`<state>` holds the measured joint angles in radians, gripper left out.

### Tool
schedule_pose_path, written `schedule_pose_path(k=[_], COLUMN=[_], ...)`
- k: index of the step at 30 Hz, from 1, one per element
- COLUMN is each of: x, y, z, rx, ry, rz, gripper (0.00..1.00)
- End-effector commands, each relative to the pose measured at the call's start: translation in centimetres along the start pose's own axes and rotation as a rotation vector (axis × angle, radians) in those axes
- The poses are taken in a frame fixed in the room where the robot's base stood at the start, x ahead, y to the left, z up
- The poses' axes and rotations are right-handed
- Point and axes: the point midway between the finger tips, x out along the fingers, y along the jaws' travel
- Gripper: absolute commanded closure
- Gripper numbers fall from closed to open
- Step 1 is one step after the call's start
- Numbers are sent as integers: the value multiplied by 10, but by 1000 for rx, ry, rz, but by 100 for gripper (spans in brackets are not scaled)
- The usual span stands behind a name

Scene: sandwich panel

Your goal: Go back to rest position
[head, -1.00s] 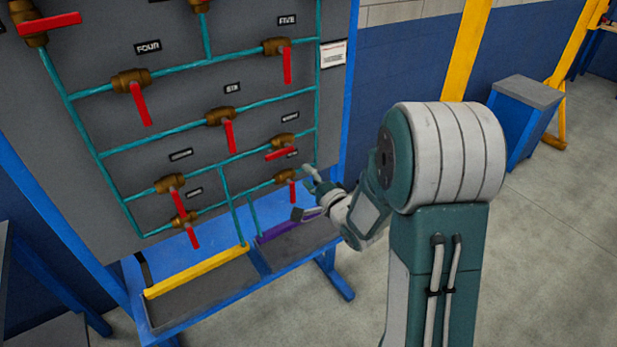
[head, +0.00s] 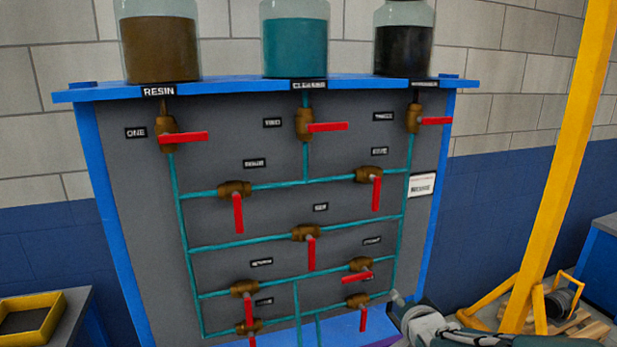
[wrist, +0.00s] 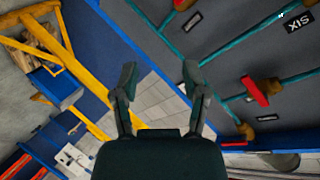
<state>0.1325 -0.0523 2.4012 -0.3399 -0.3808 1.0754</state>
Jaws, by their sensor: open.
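My gripper (wrist: 160,76) is open in the wrist view, with its two dark fingers spread and nothing between them. In the head view, my gripper (head: 398,299) shows at the lower right, by the panel's right edge and near the lowest right valve (head: 357,301). The rest of my arm is mostly cut off by the bottom of that view. The grey panel (head: 270,221) carries teal pipes and several brass valves with red handles. The top three handles point sideways. Whether my gripper touches the panel cannot be told.
Jars labelled resin (head: 159,45), cleaning (head: 295,45) and a dark one (head: 403,48) stand on the blue shelf. A yellow post (head: 563,165) rises at the right. A yellow tray (head: 30,318) sits at the lower left. In the wrist view, yellow framing (wrist: 47,50) lies left.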

Motion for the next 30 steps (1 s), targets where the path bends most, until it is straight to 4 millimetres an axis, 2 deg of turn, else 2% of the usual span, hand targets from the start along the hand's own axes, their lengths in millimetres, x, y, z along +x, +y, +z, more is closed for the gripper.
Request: schedule_pose_path(k=[1,8,18,21,24,30], x=[-16,-85,-201,-223,-234,-236], y=[-3,3,15,19,21,21], z=[-2,9,56,68,74,76], rx=[-59,-325,-675,-740,-774,-782], ry=[-7,-141,-492,-573,-618,-629], rz=[39,221,296,282,273,272], gripper=[43,43,43,43,43,43])
